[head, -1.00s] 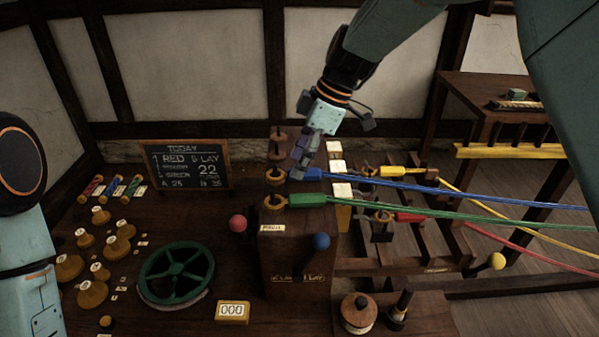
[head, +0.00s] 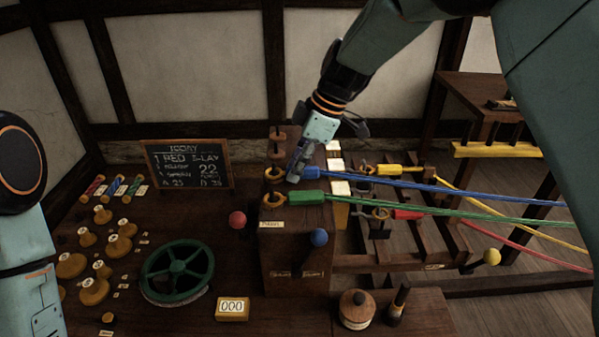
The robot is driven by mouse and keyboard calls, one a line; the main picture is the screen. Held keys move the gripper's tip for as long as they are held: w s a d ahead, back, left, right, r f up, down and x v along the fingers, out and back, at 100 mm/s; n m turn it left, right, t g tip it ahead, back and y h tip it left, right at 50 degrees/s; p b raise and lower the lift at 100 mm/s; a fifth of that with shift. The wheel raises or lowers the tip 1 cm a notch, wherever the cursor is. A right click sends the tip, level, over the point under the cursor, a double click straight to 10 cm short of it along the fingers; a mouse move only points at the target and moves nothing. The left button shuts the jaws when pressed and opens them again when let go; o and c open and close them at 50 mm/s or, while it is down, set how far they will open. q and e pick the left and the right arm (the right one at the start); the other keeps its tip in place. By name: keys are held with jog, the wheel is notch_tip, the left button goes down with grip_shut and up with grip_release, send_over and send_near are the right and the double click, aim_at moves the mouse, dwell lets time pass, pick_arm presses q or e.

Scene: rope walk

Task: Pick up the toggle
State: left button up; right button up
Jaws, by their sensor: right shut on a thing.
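The rope ends carry coloured toggles. The blue toggle (head: 311,173) is at the end of the blue rope, on top of the wooden post. My right gripper (head: 294,177) reaches down from above and is shut at the blue toggle's left end, beside a wooden ring hook (head: 274,174). The fingers hide that end, so I cannot tell whether it still touches the hook. The green toggle (head: 307,198) lies just in front, by another ring hook. The yellow toggle (head: 391,170) and red toggle (head: 407,214) sit further right. My left gripper is out of view.
A chalkboard (head: 188,165) stands at the back wall. A green handwheel (head: 177,272), a 000 counter (head: 232,309) and several wooden bobbins are at left. Red (head: 237,220) and blue (head: 319,238) knobs are by the post. Taut ropes run right.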

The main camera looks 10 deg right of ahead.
jog(key=shift+w+f, duration=0.1)
jog(key=shift+w, duration=0.15)
jog(key=shift+c, duration=0.4)
notch_tip(320, 180, up, 10)
jog(key=shift+s, duration=0.15)
jog(key=shift+p, duration=0.3)
dwell(0.9)
